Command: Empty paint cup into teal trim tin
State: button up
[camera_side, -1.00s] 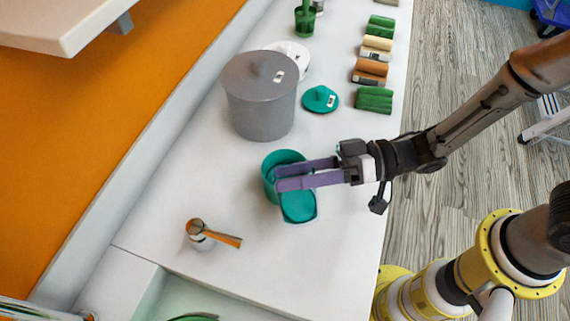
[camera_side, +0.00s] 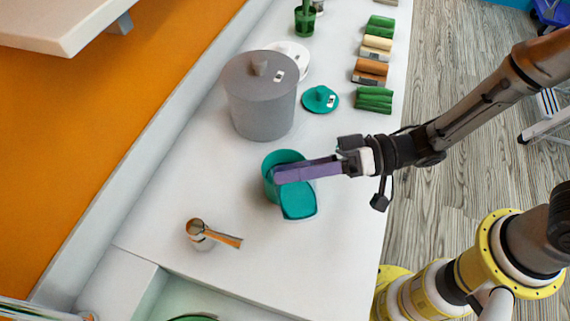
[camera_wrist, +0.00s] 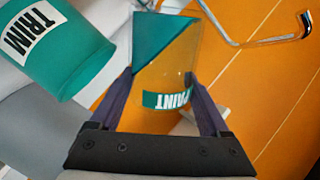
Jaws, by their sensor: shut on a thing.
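The teal trim tin (camera_side: 272,182) stands open on the white counter. It also shows in the wrist view (camera_wrist: 50,50), at the left, with its TRIM label. My gripper (camera_side: 282,173) is shut on the clear paint cup (camera_wrist: 165,75), with a purple finger on each side. In the wrist view, teal paint lies slanted in one upper corner of the cup, and the PAINT label is near the fingertips. In the side view the teal-looking cup (camera_side: 298,202) is tilted, close to the tin's near side. The fingers partly hide the tin; a paint stream cannot be made out.
A grey lidded pot (camera_side: 262,103) stands behind the tin, with a teal lid (camera_side: 320,99) to its right. A metal cup with an orange handle (camera_side: 205,234) is at the front left. Several coloured rolls (camera_side: 373,99) line the right edge. Counter right of the tin is clear.

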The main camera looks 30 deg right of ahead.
jog(key=shift+w+d+r+m+g, duration=0.1)
jog(key=shift+w+r+m+g, duration=0.2)
jog(key=shift+m, duration=0.7)
jog(key=shift+w+d+r+m+g, duration=0.15)
jog(key=shift+r+m+g, duration=0.1)
jog(key=shift+m, duration=0.75)
dwell(1.1)
jog(key=shift+w+f+m, duration=0.65)
jog(key=shift+w+m, duration=0.05)
jog(key=shift+w, duration=0.05)
dwell(0.6)
jog(key=shift+w+d+r+m, duration=0.1)
jog(key=shift+w+m, duration=0.2)
jog(key=shift+m, duration=0.6)
dwell(0.7)
jog(key=shift+s+n, duration=0.2)
jog(key=shift+n, duration=0.2)
jog(key=shift+s+a+r+n, duration=0.1)
jog(key=shift+s+r+n, duration=0.2)
jog(key=shift+n, duration=0.25)
jog(key=shift+s+a+r+n, duration=0.1)
jog(key=shift+s+r+n, duration=0.05)
jog(key=shift+s+n, duration=0.35)
